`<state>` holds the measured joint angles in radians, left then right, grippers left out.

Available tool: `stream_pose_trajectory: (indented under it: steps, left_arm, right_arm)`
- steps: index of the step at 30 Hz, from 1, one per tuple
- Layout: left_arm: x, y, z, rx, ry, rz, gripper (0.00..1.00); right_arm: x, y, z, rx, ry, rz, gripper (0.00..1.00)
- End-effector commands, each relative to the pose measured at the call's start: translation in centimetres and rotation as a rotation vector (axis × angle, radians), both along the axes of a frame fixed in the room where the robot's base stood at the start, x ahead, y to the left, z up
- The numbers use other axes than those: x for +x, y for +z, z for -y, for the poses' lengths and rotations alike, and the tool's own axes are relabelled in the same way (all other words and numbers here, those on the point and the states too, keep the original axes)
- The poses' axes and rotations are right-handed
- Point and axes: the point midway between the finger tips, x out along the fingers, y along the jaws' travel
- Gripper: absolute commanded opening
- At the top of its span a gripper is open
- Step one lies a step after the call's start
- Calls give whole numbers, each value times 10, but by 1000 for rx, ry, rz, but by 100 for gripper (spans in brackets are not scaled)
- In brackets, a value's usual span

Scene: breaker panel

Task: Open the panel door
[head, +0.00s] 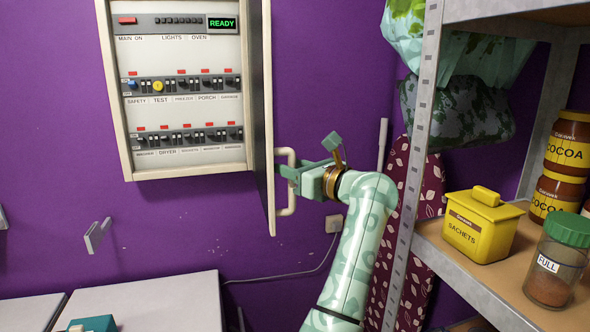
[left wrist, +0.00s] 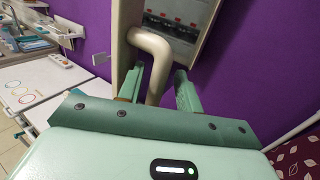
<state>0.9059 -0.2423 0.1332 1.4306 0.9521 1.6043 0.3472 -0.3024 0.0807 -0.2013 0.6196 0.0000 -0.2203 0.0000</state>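The breaker panel (head: 185,90) is on the purple wall, its rows of switches and a green READY display in plain sight. Its door (head: 268,110) stands swung out at the panel's right side, seen nearly edge-on in the head view. The cream door handle (head: 290,205) is on the door's outer face. My left gripper (head: 287,172) is at the handle. In the left wrist view the handle (left wrist: 152,45) passes between the two green fingers (left wrist: 158,90), with a gap beside the right finger. The fingers look open around it. My right gripper is not in view.
A metal shelf (head: 425,150) on the right holds a yellow sachets box (head: 480,225), cocoa jars (head: 562,150) and a green-lidded jar (head: 558,262). A patterned ironing board (head: 420,190) leans behind it. A white worktop (head: 165,300) is at lower left.

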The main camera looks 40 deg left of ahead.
Motion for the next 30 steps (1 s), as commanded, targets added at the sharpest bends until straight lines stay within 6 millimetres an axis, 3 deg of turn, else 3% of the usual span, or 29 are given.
stream_pose_trajectory:
  steps: [7,11,24,30]
  left_arm:
    - [0,-2,2,-2,-1,-1,35]
    - [-2,-4,16,-5,-4,-2,35]
    - [-21,-3,124,1,-1,-1,35]
    - [-26,-2,153,-1,1,0,35]
  right_arm:
    - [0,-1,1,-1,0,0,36]
    - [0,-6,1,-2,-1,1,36]
    - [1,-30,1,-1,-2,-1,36]
    - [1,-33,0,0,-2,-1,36]
